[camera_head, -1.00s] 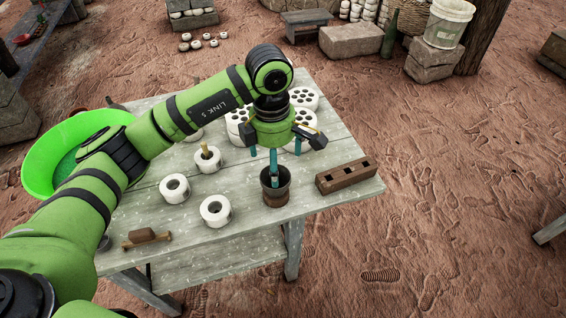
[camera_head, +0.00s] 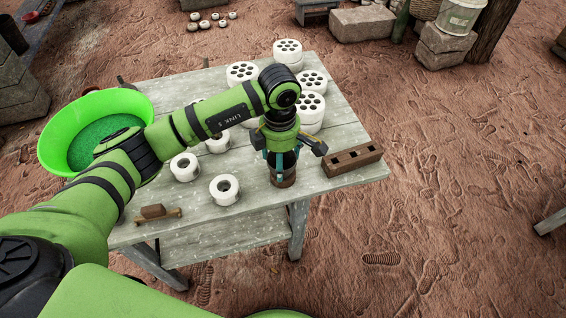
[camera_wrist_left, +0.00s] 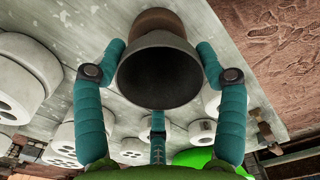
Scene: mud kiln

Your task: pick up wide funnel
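The wide funnel (camera_head: 282,178) is a dark grey flared cup with a brown lower part, near the front edge of the wooden table. In the left wrist view its wide dark mouth (camera_wrist_left: 158,77) faces the camera. My left gripper (camera_head: 281,163) is lowered over it from above. Its teal fingers are spread around the funnel, one on each side and one at the near side of the picture. The fingers look open; whether any touches the rim I cannot tell. My right gripper is not in view.
A brown brick with holes (camera_head: 352,160) lies close to the right of the funnel. White rings (camera_head: 224,189) stand to its left, and white multi-hole cylinders (camera_head: 311,110) behind. A green basin (camera_head: 92,128) is at the table's left. A small brown tool (camera_head: 153,213) lies at the front left.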

